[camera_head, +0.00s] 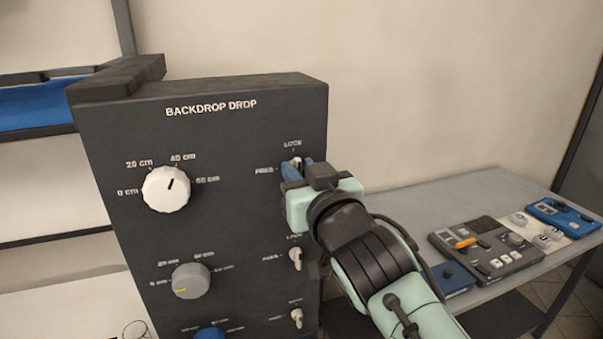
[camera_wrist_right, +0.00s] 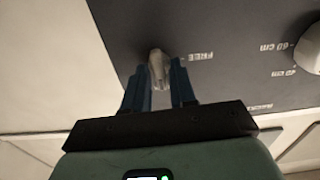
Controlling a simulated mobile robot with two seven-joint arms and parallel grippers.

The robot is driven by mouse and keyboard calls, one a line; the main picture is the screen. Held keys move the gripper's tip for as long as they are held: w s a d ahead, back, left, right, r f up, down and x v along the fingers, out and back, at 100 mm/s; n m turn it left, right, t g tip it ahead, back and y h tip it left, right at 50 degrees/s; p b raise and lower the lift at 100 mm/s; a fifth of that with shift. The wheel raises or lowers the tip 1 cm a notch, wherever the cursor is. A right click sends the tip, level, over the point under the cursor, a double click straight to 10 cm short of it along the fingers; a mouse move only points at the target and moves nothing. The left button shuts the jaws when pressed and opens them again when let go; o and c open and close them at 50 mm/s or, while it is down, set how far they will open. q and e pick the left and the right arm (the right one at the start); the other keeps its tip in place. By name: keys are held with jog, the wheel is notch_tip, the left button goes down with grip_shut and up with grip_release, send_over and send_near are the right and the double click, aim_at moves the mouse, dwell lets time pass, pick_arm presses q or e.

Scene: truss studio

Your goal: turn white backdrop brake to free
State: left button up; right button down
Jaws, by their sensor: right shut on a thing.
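The white backdrop brake is the top small lever (camera_head: 297,161) in the right column of the dark "BACKDROP DROP" panel (camera_head: 225,140). "LOCK" is printed above it and "FREE" to its left. My right gripper (camera_head: 300,173) reaches it from the right and is shut on it. In the right wrist view the pale lever (camera_wrist_right: 157,66) stands between the two blue fingers of the gripper (camera_wrist_right: 160,82), with "FREE" printed to its right. The fingers hide much of the lever, so I cannot tell exactly which mark it points to. My left gripper is not in view.
Two similar levers sit below, the middle one (camera_head: 296,258) close under my right arm and the bottom one (camera_head: 296,318). A white knob (camera_head: 166,189), grey knob (camera_head: 191,281) and blue knob (camera_head: 209,333) are at left. A grey table (camera_head: 440,205) with control boxes stands right.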

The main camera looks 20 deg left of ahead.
jog(key=shift+n+b, duration=0.5)
jog(key=shift+n, duration=0.6)
jog(key=shift+n+b, duration=0.3)
jog(key=shift+n, duration=0.6)
jog(key=n, duration=0.4)
jog(key=shift+n+b, duration=0.3)
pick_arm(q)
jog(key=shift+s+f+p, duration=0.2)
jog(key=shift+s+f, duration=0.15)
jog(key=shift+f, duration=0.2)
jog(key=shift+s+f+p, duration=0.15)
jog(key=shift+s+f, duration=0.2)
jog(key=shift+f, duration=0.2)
pick_arm(e)
jog(key=shift+s+a+f+n, duration=0.1)
jog(key=shift+n, duration=2.15)
jog(key=shift+s+a+n, duration=0.1)
jog(key=shift+n, duration=2.15)
jog(key=c, duration=1.2)
grip_release()
jog(key=shift+w+f, duration=0.1)
jog(key=shift+o, duration=0.2)
